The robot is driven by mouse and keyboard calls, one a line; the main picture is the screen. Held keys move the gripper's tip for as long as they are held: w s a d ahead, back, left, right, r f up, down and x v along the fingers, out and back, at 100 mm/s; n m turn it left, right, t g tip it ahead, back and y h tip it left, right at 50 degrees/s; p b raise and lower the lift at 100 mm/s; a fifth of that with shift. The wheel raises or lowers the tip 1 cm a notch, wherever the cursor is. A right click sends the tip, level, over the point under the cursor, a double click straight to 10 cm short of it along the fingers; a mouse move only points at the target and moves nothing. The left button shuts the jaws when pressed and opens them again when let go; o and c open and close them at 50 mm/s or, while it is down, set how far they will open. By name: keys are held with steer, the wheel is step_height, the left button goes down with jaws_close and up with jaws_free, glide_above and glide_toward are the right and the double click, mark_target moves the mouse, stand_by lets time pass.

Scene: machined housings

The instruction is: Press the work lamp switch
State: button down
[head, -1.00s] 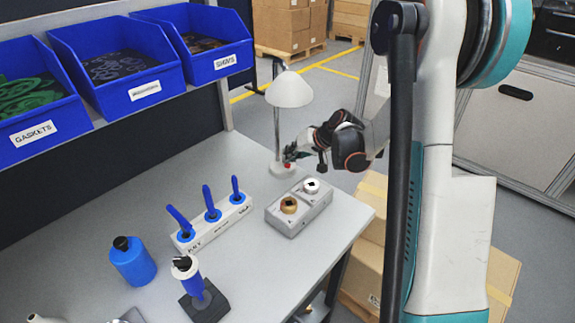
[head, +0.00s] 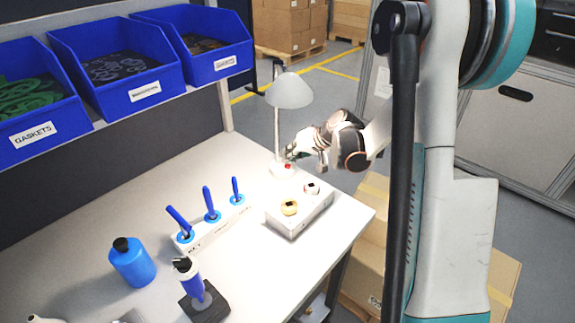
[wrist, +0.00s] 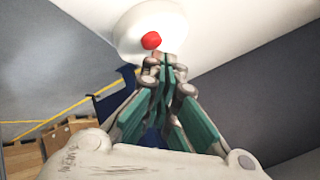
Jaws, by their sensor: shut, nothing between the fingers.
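The work lamp (head: 290,92) stands at the back right of the bench, with a grey shade on a thin post. Its round white base (head: 277,172) carries a red switch button (head: 288,166). In the wrist view the red button (wrist: 151,40) shows on the white base (wrist: 125,45), just beyond my fingertips. My gripper (head: 291,152) is shut and empty, just above the button; its green-padded fingers (wrist: 164,64) are together. They look slightly apart from the button. The bench under the lamp is brightly lit.
A grey block with two round fittings (head: 300,215) sits just in front of the lamp. A holder with blue-handled tools (head: 210,232), a blue bottle (head: 132,262) and a blue tool on a dark stand (head: 205,305) are further left. Blue bins (head: 125,60) line the shelf above.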

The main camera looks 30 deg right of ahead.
mark_target(289, 165)
steer(key=shift+r, duration=0.1)
step_height(289, 165, up, 6)
steer(key=p, duration=0.3)
steer(key=shift+p, duration=0.35)
